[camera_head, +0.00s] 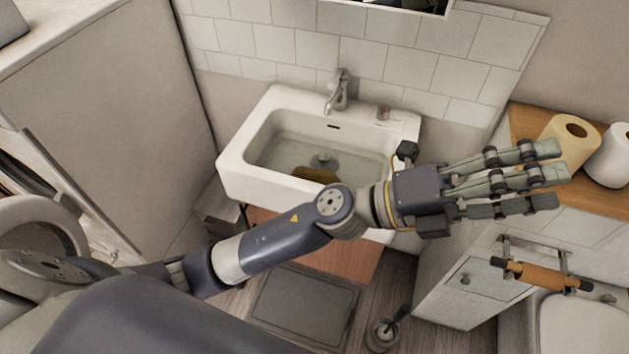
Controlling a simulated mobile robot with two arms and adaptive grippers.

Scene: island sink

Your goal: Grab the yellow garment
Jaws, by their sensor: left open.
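A dark yellow piece, which looks like cloth (315,174), lies in the white sink basin (240,167) near its front wall. My left arm crosses in front of the sink and hides part of it, so its full shape cannot be told. My left gripper (550,174) is open and empty. Its several grey fingers point right, to the right of the sink and apart from the yellow piece, close in the picture to the wooden shelf top. My right gripper is not in view.
A metal faucet (340,90) stands at the sink's back edge. Toilet rolls (568,140) sit on a wooden top at right, above a paper holder (540,275). A dark mat (304,308) and a brush holder (382,334) are on the floor. A tall panel (110,120) bounds the left.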

